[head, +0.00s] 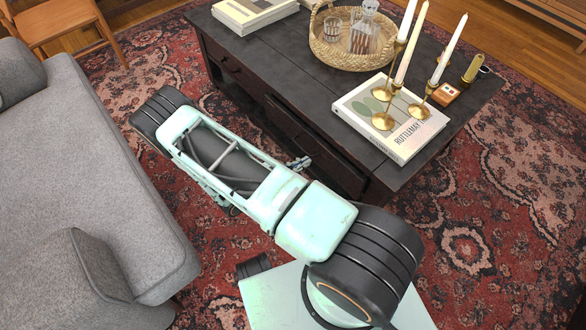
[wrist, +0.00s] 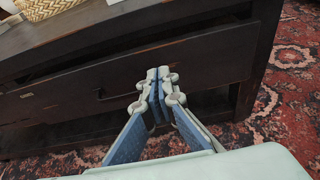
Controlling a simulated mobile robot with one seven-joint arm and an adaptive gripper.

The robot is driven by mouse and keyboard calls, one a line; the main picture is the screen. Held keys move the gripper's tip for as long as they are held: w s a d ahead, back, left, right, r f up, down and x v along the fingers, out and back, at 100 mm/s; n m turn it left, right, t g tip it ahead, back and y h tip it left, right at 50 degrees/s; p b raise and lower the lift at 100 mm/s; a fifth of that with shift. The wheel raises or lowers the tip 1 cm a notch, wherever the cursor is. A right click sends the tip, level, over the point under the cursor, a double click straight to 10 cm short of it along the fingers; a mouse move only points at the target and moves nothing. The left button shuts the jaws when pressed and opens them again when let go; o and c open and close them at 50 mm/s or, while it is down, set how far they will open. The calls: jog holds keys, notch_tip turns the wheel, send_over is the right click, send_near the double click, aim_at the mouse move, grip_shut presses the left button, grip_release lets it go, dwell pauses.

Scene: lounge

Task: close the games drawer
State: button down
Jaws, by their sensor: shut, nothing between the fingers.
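The dark wooden coffee table (head: 268,68) has drawers along its long side facing my arm. In the wrist view, a drawer front (wrist: 62,98) with a small pale mark spans the table side, with a dark gap along its top edge. It appears to stand out a little from the table body; how far is hard to tell. I cannot read a label naming it the games drawer. My gripper (wrist: 158,74) is shut and empty, its fingertips at or just before this front; contact is unclear. In the head view, my gripper (head: 301,162) is partly hidden by my arm.
On the tabletop are a wicker tray (head: 345,59) with glassware, brass candlesticks (head: 383,120) with candles, and a large book (head: 405,140). A grey sofa (head: 80,170) stands at the left. The patterned rug (head: 470,200) is open floor to the right.

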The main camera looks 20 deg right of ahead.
aim_at(325, 149)
jog(key=x, duration=0.4)
jog(key=b+x, duration=0.1)
jog(key=shift+w+d+r, duration=0.2)
jog(key=shift+d, duration=0.25)
jog(key=shift+w+d+r, duration=0.1)
jog(key=shift+w+d, duration=0.1)
jog(key=shift+d, duration=0.25)
jog(key=shift+w+d, duration=0.2)
jog(key=shift+d, duration=0.4)
jog(key=shift+w+d, duration=0.2)
jog(key=shift+d, duration=0.45)
